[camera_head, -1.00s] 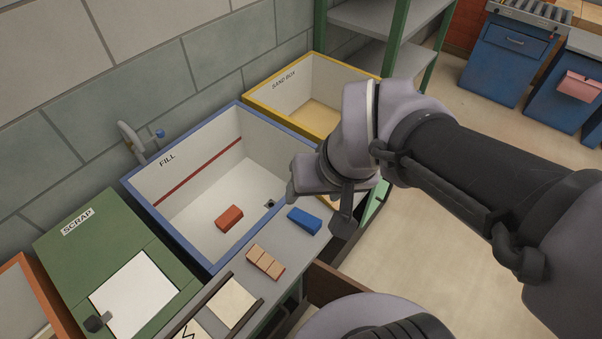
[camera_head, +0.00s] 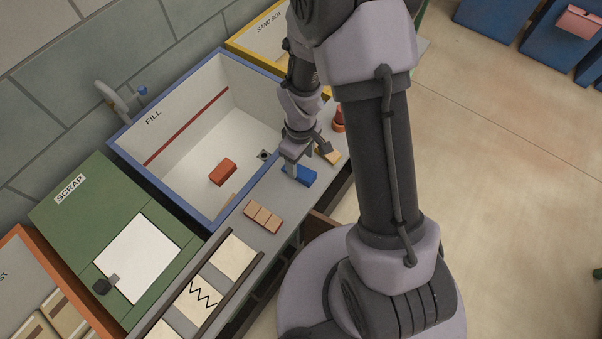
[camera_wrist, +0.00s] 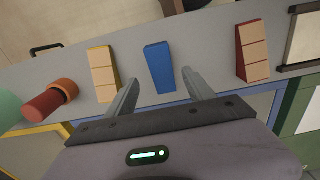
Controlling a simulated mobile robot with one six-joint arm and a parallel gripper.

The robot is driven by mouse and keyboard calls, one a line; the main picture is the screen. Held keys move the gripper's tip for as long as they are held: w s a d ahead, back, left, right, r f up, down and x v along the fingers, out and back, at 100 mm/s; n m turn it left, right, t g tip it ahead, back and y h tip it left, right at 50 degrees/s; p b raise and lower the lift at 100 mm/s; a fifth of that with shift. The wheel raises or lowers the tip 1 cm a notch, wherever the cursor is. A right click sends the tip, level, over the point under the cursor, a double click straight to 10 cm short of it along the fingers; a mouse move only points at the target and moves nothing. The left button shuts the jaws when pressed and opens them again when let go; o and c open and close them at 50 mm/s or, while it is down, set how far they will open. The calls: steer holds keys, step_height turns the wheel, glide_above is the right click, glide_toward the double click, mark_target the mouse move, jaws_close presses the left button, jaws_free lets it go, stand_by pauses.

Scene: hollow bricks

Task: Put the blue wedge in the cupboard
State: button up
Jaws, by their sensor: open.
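The blue wedge (camera_head: 300,174) lies on the grey counter beside the FILL basin. In the wrist view the blue wedge (camera_wrist: 160,68) lies ahead of and between the two fingers of my gripper (camera_wrist: 158,92), which are spread apart and empty. In the head view my gripper (camera_head: 304,158) points down right at the wedge and partly covers it. I cannot tell whether a finger touches it. No cupboard can be made out for certain; a dark brown panel (camera_head: 320,226) shows below the counter's front edge.
A block with tan segments (camera_head: 263,216) lies left of the wedge; a yellow one (camera_wrist: 103,73) and a red-orange cylinder (camera_wrist: 52,98) lie on its other side. The blue-rimmed FILL basin (camera_head: 172,192) holds a red brick (camera_head: 222,172). The green SCRAP bin (camera_head: 75,216) stands left.

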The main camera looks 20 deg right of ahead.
mark_target(299, 170)
steer(key=f, duration=0.1)
steer(key=f+b, duration=0.1)
steer(key=f, duration=0.1)
steer(key=f+b, duration=0.1)
steer(key=f, duration=0.1)
steer(key=shift+w+a+f, duration=0.1)
steer(key=shift+a+f, duration=0.05)
steer(key=shift+a, duration=0.1)
steer(key=shift+c, duration=0.4)
jaws_close()
steer(key=shift+r, duration=0.2)
